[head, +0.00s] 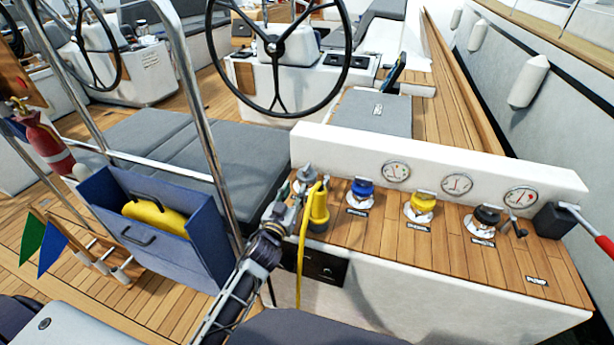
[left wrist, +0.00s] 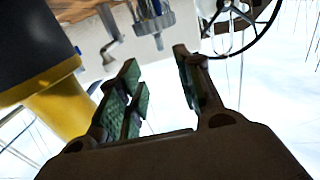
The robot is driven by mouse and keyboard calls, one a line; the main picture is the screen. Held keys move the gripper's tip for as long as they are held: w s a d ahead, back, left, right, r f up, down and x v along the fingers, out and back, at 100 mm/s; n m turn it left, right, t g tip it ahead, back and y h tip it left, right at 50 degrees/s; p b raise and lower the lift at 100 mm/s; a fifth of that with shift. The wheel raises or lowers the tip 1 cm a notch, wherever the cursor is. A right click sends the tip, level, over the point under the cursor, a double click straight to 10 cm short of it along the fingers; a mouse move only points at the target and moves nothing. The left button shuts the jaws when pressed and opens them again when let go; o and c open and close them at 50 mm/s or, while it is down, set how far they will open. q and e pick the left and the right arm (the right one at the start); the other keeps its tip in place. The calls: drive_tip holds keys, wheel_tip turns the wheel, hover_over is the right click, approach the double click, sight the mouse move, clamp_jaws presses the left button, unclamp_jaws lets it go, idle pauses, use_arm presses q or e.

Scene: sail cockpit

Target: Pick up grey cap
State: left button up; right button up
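The grey cap (head: 306,174) stands at the left end of the wooden ledge, left of the blue cap (head: 363,187). My left gripper (head: 286,200) is just in front of it and to its left, and partly covers its base. In the left wrist view, the fingers (left wrist: 155,60) are spread with nothing between them. A grey fitting (left wrist: 153,18) shows beyond the fingertips there; I cannot tell for sure that it is the grey cap. My right gripper is not in view.
A yellow tool (head: 319,208) with a hanging yellow cord stands close to the right of my left gripper. The yellow cap (head: 423,201) and black cap (head: 487,215) are further right. A blue box (head: 165,262) and steel rail (head: 196,92) are left.

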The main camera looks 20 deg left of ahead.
use_arm(q)
drive_tip(key=shift+w, duration=0.15)
approach(307, 166)
drive_tip(key=shift+w+d+f, duration=0.1)
drive_tip(key=shift+w, duration=2.25)
drive_tip(key=shift+w, duration=0.15)
drive_tip(key=shift+w+b, duration=0.3)
drive_tip(key=shift+w, duration=2.15)
clamp_jaws()
